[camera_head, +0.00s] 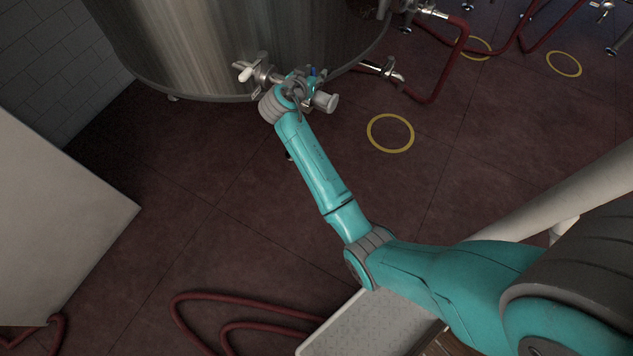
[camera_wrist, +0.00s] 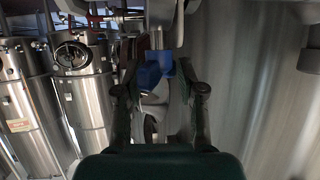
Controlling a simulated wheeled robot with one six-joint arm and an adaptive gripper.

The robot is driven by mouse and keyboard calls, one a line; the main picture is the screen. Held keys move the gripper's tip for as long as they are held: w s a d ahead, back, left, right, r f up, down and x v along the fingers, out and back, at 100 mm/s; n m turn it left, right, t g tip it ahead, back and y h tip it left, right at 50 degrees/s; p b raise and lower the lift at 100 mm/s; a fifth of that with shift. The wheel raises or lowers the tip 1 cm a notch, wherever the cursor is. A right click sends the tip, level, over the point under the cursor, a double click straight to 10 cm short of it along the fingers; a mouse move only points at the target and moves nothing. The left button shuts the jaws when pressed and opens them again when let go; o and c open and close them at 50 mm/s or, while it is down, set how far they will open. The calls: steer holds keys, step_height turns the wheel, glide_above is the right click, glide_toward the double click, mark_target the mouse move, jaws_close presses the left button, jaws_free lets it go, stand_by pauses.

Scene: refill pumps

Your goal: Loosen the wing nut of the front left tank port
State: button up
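The steel tank (camera_head: 240,40) stands at the top left in the head view. A port with a clamp and a pale handle (camera_head: 245,75) sticks out low on its front. My gripper (camera_head: 300,85) is right beside this port fitting, at the tank's lower edge. In the wrist view, the dark fingers of my gripper (camera_wrist: 160,75) stand apart. A blue part (camera_wrist: 153,73) shows between them, with a pale metal piece (camera_wrist: 154,106) below it. I cannot make out the wing nut clearly, nor whether a finger touches anything.
A second fitting (camera_head: 383,70) with a red hose (camera_head: 440,88) is right of my gripper. Yellow rings (camera_head: 390,133) mark the floor. A pale box (camera_head: 60,220) stands at left, and a hose (camera_head: 230,305) lies in front. More tanks (camera_wrist: 82,95) show in the wrist view.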

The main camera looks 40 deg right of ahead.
steer(key=shift+w+m+g, duration=0.1)
steer(key=shift+m+g, duration=0.3)
steer(key=v, duration=1)
steer(key=s+a+f+n+t+y, duration=0.2)
steer(key=s+a+f+n+y, duration=0.1)
steer(key=s+a+f+n, duration=0.2)
steer(key=s+a+f+n+t+y, duration=0.3)
steer(key=s+f, duration=0.7)
steer(key=s, duration=0.4)
steer(key=shift+a+f+n+y, duration=0.35)
steer(key=shift+a+n+y, duration=0.25)
steer(key=shift+a+n, duration=0.45)
steer(key=shift+s, duration=0.1)
